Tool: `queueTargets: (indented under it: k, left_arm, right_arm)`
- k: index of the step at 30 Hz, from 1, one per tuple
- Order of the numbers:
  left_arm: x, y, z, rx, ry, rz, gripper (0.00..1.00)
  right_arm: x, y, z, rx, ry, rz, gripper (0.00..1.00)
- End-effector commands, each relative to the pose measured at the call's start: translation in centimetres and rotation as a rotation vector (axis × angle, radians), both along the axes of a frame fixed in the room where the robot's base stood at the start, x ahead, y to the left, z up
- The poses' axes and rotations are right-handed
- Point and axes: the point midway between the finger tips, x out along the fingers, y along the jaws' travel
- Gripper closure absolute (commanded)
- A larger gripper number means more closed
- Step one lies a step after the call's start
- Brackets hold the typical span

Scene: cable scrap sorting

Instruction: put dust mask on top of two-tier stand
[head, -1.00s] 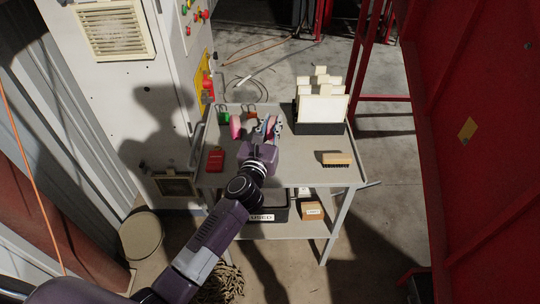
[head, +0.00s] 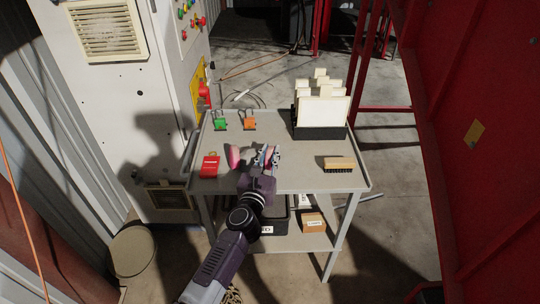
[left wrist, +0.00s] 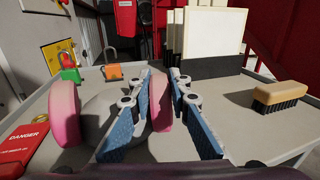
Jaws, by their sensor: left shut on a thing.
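The dust mask (head: 234,157) has a grey body and pink round pads. In the left wrist view, the mask (left wrist: 103,112) shows a pad on each side of its body. My left gripper (head: 267,152) is shut on it, with the right pad between its blue-lined fingers (left wrist: 160,80). The two-tier stand (head: 296,174) is a grey cart with a top tray and a lower shelf. The mask is over the left-middle front of the top tray; I cannot tell whether it touches it. My right gripper is not in view.
On the top tray are a red danger tag (head: 210,166), green (head: 220,123) and orange (head: 250,123) padlocks, a black holder with white cards (head: 322,112) and a brush (head: 339,164). A black bin (head: 280,222) and a small box (head: 313,222) are below. The tray's centre right is clear.

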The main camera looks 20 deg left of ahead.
Motion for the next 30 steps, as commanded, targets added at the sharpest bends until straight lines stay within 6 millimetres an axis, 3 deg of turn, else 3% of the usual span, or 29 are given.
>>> queueTargets:
  k: [6, 7, 12, 23, 30]
  left_arm:
    - [0.0, 0.0, -0.3, 0.0, -0.002, 0.0, 1.0]
    - [0.0, 0.0, -0.4, -0.001, 0.0, 0.0, 0.82]
    - [0.0, 0.0, -0.3, 0.0, 0.0, 0.0, 0.65]
    - [0.0, 0.0, 0.3, 0.001, -0.001, 0.0, 0.65]
    - [-3.9, -0.1, -0.1, 0.0, 0.003, 0.0, 0.65]
  right_arm:
    - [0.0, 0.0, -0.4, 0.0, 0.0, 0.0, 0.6]
    - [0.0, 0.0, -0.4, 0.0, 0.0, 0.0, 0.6]
    - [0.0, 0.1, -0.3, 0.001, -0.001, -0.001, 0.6]
    - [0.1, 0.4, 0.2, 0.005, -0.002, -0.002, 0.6]
    - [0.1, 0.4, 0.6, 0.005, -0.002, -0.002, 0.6]
